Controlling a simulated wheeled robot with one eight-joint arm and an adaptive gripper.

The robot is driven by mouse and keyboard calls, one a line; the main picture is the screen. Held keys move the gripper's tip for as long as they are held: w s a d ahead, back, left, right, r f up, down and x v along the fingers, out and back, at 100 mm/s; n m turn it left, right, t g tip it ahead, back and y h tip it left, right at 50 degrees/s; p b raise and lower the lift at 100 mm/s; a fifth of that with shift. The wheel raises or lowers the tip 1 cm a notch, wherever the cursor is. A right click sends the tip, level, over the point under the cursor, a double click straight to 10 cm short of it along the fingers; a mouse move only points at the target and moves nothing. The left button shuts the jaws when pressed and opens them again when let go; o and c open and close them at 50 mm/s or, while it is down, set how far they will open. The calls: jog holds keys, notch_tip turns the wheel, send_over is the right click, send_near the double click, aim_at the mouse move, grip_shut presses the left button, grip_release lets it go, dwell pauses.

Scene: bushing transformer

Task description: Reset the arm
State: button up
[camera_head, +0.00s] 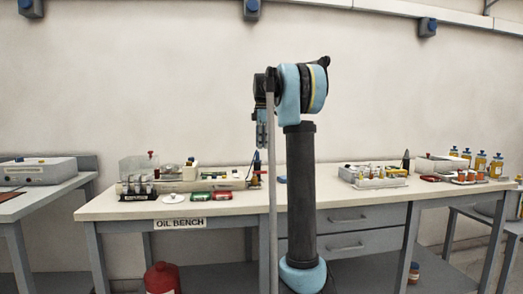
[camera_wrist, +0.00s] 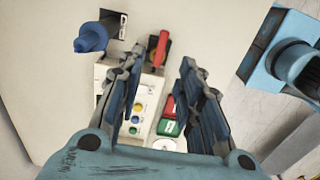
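My gripper (camera_wrist: 162,58) is open in the wrist view, its two dark fingers spread apart with nothing held between them. In the head view my gripper (camera_head: 262,133) hangs low beside the light-blue arm, above the oil bench (camera_head: 115,205), and a grey post partly hides it. The arm is bent over at the top of its dark upright link. In the wrist view, a white unit with coloured round parts (camera_wrist: 137,118) lies beyond the fingers. A red piece (camera_wrist: 161,48) and a blue pointed piece (camera_wrist: 91,38) show above it.
Red and green boxes (camera_head: 196,196) and a clear-walled apparatus (camera_head: 138,170) stand on the bench's left. A tray of small parts (camera_head: 372,180) and several yellow bottles (camera_head: 480,160) are at the right. A red cylinder (camera_head: 162,279) stands below the bench front.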

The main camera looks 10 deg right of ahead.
jog(key=s+f+m+t, duration=0.1)
jog(key=s+f+m, duration=0.5)
jog(key=s, duration=0.7)
jog(key=s+f+m, duration=0.4)
jog(key=s+f, duration=0.3)
jog(key=s, duration=0.6)
jog(key=s+f+m+t, duration=0.1)
jog(key=s+f+m, duration=0.7)
jog(key=s+f, duration=1)
notch_tip(320, 180, down, 4)
jog(key=shift+s+a+f, duration=0.25)
jog(key=shift+s+a, duration=0.05)
jog(key=shift+s, duration=0.1)
jog(key=shift+w+f, duration=0.2)
jog(key=shift+w, duration=0.2)
